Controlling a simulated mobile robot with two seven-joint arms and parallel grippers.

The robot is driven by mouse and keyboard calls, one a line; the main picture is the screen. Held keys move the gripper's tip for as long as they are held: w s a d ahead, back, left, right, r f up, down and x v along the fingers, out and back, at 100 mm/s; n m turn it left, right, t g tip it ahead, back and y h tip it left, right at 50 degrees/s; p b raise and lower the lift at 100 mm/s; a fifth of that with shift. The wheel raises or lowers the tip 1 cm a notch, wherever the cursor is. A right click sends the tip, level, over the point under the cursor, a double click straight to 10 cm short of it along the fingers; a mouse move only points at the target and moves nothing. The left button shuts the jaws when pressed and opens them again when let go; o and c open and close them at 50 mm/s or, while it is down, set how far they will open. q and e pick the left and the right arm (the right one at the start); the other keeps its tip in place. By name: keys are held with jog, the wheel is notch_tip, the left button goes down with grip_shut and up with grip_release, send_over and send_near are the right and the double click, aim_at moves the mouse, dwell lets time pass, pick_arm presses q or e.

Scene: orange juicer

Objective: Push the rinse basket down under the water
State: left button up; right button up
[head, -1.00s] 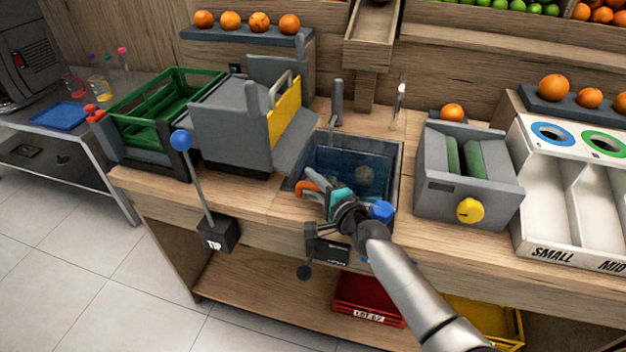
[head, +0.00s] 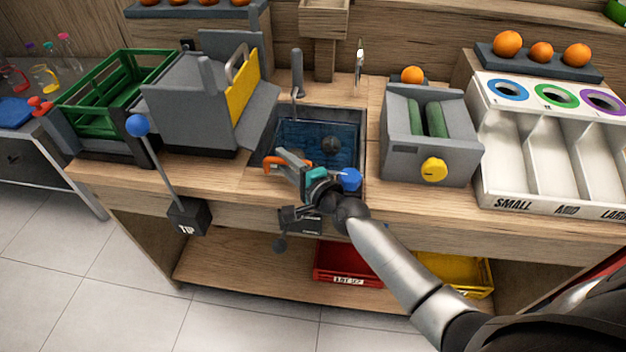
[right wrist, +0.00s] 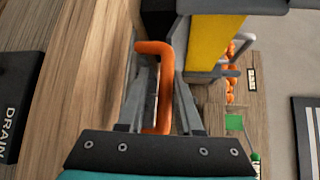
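The sink (head: 365,135) holds dark blue water (head: 300,130). A dark round thing (head: 331,145) shows in it; I cannot tell if it is under the water. An orange handle (head: 274,163) stands at the sink's front left edge. The basket body is hard to make out. My right gripper (head: 290,163) is at this handle, over the front edge of the sink. In the right wrist view the orange handle (right wrist: 165,95) runs between the two fingers, which look closed on it. My left gripper is not in view.
A grey machine with a yellow panel (head: 243,85) stands left of the sink, beside a green crate (head: 85,115). A TIP lever (head: 162,170) rises at the front edge. A grey roller box (head: 400,160) with a yellow knob and a white sorting bin (head: 480,170) stand right.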

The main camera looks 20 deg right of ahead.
jog(key=p+v, duration=0.1)
jog(key=v, duration=1.1)
jog(key=shift+s, duration=0.25)
jog(key=shift+d+r, duration=0.1)
jog(key=s+d+f+n+g+h, duration=0.1)
jog(key=s+f+n+g, duration=0.3)
jog(key=f, duration=0.6)
jog(key=s+f+n+g+h, duration=0.1)
jog(key=s+f+n, duration=0.1)
jog(key=s+f, duration=0.5)
jog(key=s+d+f+n+g+h, duration=0.1)
jog(key=s+f+n+g, duration=0.2)
jog(key=f, duration=0.9)
jog(key=s+a+f+n+g, duration=0.1)
jog(key=s+f+n+g, duration=0.2)
jog(key=s, duration=0.8)
jog(key=s+a+f+n+g+h, duration=0.1)
jog(key=s+f+n+g, duration=0.2)
jog(key=s+f+n, duration=0.4)
jog(key=s+f, duration=0.2)
jog(key=s, duration=0.3)
jog(key=shift+s+g, duration=0.35)
jog(key=shift+g, duration=0.05)
